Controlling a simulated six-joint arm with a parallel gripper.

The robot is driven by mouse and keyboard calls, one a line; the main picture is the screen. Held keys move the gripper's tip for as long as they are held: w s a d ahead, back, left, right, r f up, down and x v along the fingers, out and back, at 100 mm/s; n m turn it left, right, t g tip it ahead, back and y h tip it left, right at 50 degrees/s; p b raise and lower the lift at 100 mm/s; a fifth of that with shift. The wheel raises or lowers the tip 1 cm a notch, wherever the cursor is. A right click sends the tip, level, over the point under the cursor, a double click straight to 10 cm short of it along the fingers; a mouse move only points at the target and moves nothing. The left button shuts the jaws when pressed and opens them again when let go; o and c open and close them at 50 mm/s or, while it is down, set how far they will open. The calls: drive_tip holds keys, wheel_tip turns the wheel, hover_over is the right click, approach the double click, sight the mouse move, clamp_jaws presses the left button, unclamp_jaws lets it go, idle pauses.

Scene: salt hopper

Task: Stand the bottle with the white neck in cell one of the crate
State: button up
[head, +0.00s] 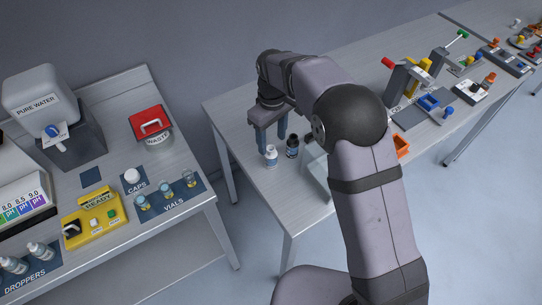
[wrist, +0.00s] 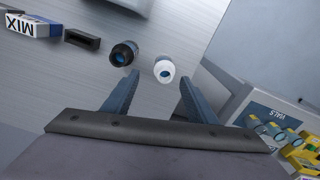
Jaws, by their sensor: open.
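The bottle with the white neck (head: 271,156) stands upright on the grey table; it also shows in the wrist view (wrist: 164,70). A bottle with a black neck (head: 292,147) stands close beside it, to its right in the head view, and shows to its left in the wrist view (wrist: 123,54). My gripper (head: 271,138) is open and points down over the white-necked bottle. In the wrist view my fingertips (wrist: 158,80) are spread, with the white-necked bottle seen just beyond the gap, nearer the right finger. I cannot make out the crate clearly; my arm hides part of the table.
A clear-walled container (head: 314,167) is partly hidden behind my arm. An orange object (head: 401,146) lies right of my arm. The left bench (head: 105,178) holds vials and a waste bin (head: 151,126). A gap separates the two tables.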

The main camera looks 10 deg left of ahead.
sight(271, 152)
drive_tip(key=shift+s+f+p, duration=0.25)
drive_tip(key=shift+f+p, duration=0.4)
drive_tip(key=shift+f, duration=0.5)
drive_tip(key=shift+s+f+p, duration=0.25)
drive_tip(key=shift+f+p, duration=0.4)
drive_tip(key=shift+f, duration=1.1)
drive_tip(key=shift+c, duration=0.6)
drive_tip(key=shift+w, duration=0.1)
drive_tip(key=c, duration=1.1)
drive_tip(key=shift+c, duration=0.3)
drive_tip(key=shift+r, duration=0.15)
wheel_tip(271, 152, up, 10)
drive_tip(key=b, duration=0.3)
